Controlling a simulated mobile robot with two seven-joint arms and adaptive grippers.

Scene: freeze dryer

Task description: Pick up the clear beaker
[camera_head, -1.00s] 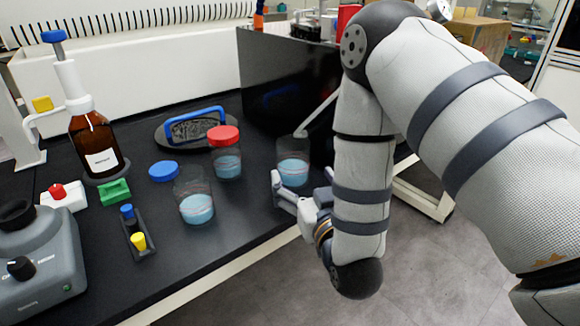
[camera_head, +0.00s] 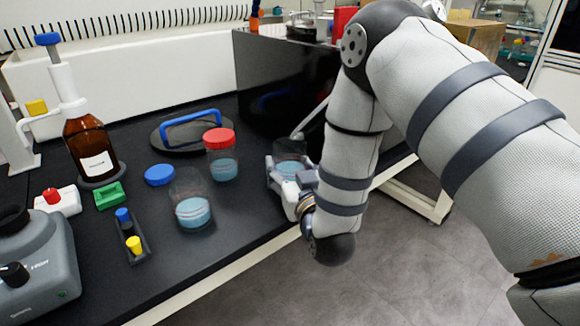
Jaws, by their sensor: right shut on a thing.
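A clear beaker (camera_head: 291,151) with blue contents stands near the right edge of the black bench. My right gripper (camera_head: 291,170) is shut on this beaker, with a finger at its left side; the far finger is partly hidden by the arm. A second clear container (camera_head: 192,205) with blue contents stands open at the middle of the bench. A third container with a red lid (camera_head: 221,154) stands behind it. My left gripper is not in view.
A blue lid (camera_head: 160,175) lies beside the open container. A round black plate with a blue handle (camera_head: 191,128) lies behind. A black panelled box (camera_head: 280,90) stands close behind the gripped beaker. A brown bottle (camera_head: 92,150), small racks and a grey device (camera_head: 40,265) fill the left.

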